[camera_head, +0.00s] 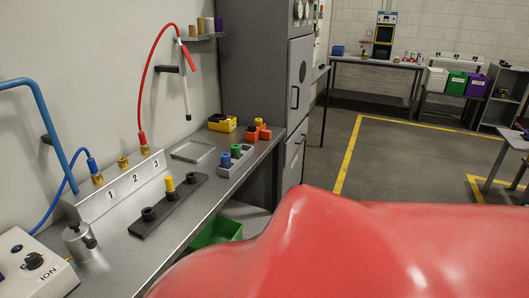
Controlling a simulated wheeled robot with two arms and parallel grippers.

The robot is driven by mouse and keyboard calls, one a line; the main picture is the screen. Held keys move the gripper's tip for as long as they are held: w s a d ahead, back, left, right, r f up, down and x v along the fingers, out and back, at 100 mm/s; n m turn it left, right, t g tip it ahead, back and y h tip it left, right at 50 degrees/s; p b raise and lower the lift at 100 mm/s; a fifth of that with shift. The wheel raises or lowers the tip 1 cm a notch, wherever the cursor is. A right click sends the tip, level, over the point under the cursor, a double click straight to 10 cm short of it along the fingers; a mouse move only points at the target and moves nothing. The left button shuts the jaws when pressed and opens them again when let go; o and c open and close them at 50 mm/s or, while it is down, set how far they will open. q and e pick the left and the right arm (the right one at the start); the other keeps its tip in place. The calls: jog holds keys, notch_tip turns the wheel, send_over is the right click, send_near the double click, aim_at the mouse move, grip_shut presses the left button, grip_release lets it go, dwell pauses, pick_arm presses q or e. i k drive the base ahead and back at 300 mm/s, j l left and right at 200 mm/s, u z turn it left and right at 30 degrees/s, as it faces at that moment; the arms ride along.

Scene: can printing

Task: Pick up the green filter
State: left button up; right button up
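A small green cylinder, which looks like the green filter (236,151), stands in a small grey holder (236,167) toward the far end of the metal bench on the left. A blue cylinder (225,159) stands just in front of it in the same holder. The green piece is small in this view and its details are hard to tell. Neither of my grippers is in view.
The bench (185,222) also carries a black rack (148,227) with a yellow piece (169,184), a numbered block (122,185), a white ION box (35,268), and yellow and orange holders. A grey cabinet (299,90) stands at its far end. Red bodywork hides the lower right.

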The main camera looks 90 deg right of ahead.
aim_at(236, 150)
jog(key=z, duration=2.4)
jog(key=i+z, duration=0.15)
